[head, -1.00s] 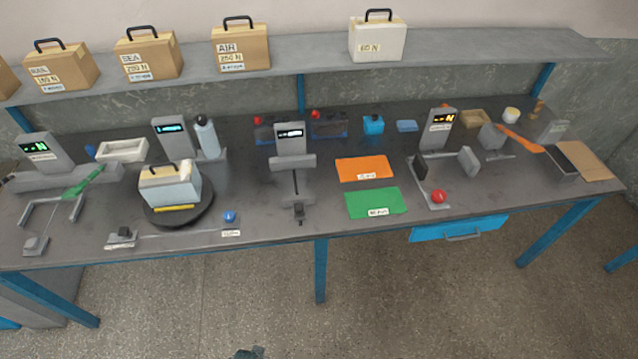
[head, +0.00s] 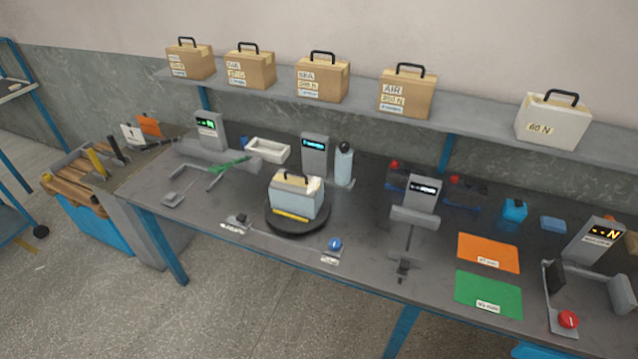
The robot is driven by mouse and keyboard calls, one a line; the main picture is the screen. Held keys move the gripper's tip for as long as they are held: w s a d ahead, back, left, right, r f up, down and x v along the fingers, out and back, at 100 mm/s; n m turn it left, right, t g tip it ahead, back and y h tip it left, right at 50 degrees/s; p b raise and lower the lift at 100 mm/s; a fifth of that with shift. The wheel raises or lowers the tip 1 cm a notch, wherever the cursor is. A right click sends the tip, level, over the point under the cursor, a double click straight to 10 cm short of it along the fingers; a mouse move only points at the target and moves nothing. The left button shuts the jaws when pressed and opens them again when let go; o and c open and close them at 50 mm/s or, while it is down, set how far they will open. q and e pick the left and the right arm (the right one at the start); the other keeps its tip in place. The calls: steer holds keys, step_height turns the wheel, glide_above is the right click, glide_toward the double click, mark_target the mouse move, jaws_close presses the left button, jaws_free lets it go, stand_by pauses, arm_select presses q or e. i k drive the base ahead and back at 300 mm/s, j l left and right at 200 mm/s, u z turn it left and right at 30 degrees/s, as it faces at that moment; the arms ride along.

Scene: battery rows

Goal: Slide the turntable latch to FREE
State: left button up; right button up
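The round black turntable (head: 296,220) stands on the workbench, left of the picture's middle. A light blue-grey case (head: 297,199) with a handle sits on it, and a yellow strip (head: 291,216) lies along its front base. In front runs a thin latch rail (head: 285,237) with a small dark block (head: 239,220) at its left end and a blue knob (head: 334,244) at its right end. A label stands by each end (head: 329,259); the lettering is too small to read. Neither of my grippers is in view.
Behind the turntable are a display post (head: 315,154), a bottle (head: 344,163) and a white tray (head: 267,150). Orange (head: 488,253) and green (head: 488,294) mats lie right. The bench front edge near the rail is clear.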

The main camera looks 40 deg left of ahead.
mark_target(241, 217)
steer(key=u, duration=1.75)
